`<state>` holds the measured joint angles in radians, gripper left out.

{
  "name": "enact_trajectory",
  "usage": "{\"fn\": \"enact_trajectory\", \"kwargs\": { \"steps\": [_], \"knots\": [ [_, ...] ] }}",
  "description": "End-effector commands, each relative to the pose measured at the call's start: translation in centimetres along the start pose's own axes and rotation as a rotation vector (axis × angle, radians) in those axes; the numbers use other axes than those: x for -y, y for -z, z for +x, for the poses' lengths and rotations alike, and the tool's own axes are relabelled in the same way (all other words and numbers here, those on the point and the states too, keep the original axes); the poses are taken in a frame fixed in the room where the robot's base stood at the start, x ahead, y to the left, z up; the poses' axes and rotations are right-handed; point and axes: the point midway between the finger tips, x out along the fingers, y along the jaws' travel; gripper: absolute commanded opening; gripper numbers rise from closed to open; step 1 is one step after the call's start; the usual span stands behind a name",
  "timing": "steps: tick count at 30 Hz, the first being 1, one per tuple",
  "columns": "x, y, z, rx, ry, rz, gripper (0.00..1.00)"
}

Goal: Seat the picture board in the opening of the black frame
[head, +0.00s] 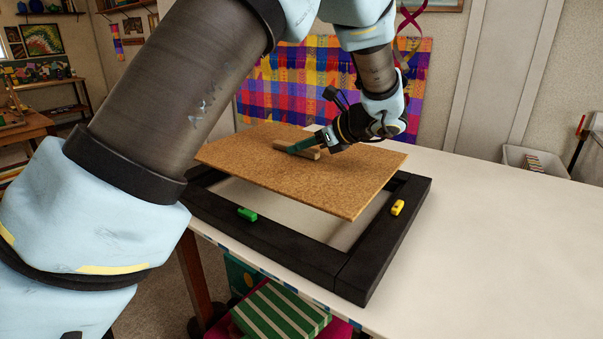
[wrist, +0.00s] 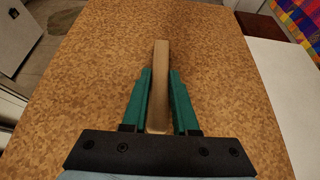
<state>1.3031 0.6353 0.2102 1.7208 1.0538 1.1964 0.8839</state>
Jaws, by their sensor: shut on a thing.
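The picture board (head: 352,185) is a thin rectangle with a brown, cork-like upper face. A wooden bar handle (wrist: 161,60) stands up from its middle. My gripper (head: 304,147) is shut on this handle, with a green finger on each side of it in the wrist view (wrist: 160,98). The black frame (head: 290,248) lies on the white table below. The board hangs over the frame, apart from its near side, and covers much of the opening. The board's underside and the frame's far side are hidden.
A green clip (head: 247,214) and a yellow clip (head: 397,208) sit on the frame's near and right sides. The white table (head: 480,240) is clear to the right. A bin (head: 535,162) stands at the far right. The frame lies close to the table's near left edge.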

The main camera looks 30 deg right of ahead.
Motion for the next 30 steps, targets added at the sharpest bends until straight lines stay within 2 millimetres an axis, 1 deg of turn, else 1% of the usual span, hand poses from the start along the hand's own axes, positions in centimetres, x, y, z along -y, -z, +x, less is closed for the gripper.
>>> {"fn": "enact_trajectory", "kwargs": {
  "steps": [3,5,11,18,29,30],
  "knots": [
    [0.0,1.6,0.9,0.002,-0.002,0.002,0.00],
    [0.0,2.3,1.3,0.001,-0.001,0.002,0.00],
    [0.0,3.5,2.0,0.002,0.000,0.001,0.00],
    [0.0,6.1,3.4,0.002,-0.001,0.002,0.00],
    [0.1,6.6,3.6,0.001,0.001,-0.002,0.00],
    [0.0,6.7,3.6,0.000,0.001,-0.001,0.32]
  ]
}}
